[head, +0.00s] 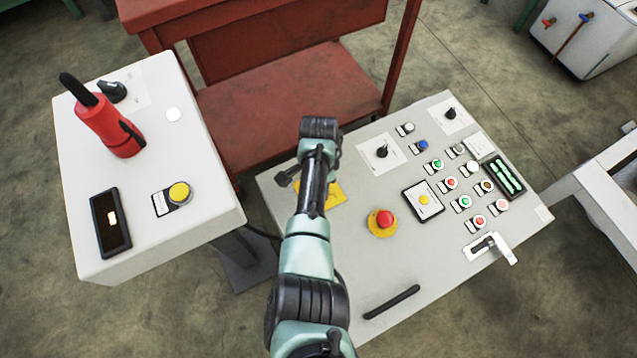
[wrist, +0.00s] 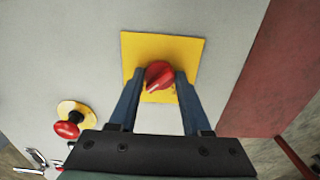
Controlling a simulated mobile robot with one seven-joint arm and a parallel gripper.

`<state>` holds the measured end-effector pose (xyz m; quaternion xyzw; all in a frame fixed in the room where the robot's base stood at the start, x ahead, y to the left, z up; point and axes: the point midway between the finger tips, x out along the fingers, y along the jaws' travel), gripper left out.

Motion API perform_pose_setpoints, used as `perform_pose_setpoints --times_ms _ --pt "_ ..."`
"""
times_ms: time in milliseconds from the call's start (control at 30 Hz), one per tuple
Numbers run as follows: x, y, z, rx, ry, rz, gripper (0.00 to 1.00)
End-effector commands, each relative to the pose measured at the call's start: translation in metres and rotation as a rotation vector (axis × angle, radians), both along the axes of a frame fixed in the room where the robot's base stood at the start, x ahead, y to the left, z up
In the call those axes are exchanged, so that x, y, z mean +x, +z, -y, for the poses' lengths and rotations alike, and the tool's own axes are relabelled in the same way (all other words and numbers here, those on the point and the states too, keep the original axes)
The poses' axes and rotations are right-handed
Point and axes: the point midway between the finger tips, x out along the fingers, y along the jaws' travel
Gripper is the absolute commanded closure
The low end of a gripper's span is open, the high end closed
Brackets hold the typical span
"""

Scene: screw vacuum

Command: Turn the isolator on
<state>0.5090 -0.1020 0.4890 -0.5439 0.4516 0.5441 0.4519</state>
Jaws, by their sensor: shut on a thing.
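The isolator is a red rotary knob (wrist: 159,75) on a square yellow plate (wrist: 188,50), seen in the wrist view. In the head view only part of the yellow plate (head: 333,196) shows, at the left of the grey control panel (head: 345,270); my arm hides the knob there. My gripper (wrist: 159,80) has its two fingers on either side of the red knob and is shut on it. The knob's grip ridge looks slightly tilted in the wrist view. In the head view my gripper's fingertips are hidden behind my wrist.
A red emergency button on a yellow base (head: 384,220) sits right of my arm, with several push buttons and black rotary switches beyond. A white console (head: 90,180) with a red-and-black device (head: 108,125) stands left. A red metal cart (head: 290,95) stands behind.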

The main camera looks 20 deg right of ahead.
Motion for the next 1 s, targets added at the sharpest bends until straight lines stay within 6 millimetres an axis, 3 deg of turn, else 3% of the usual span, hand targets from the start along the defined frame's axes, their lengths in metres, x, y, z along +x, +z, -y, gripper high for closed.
perform_pose_setpoints --times_ms 400,433,567,867,1000 --pt "0.0 0.0 0.001 -0.002 -0.011 0.0 1.0" --pt "0.0 0.0 0.001 -0.002 -0.011 0.0 0.48" --pt "0.0 0.0 0.001 -0.002 -0.01 0.0 0.25" --pt "0.0 0.001 0.001 -0.001 -0.008 0.0 0.22" --pt "0.0 0.013 0.0 -0.001 -0.007 0.001 0.22"
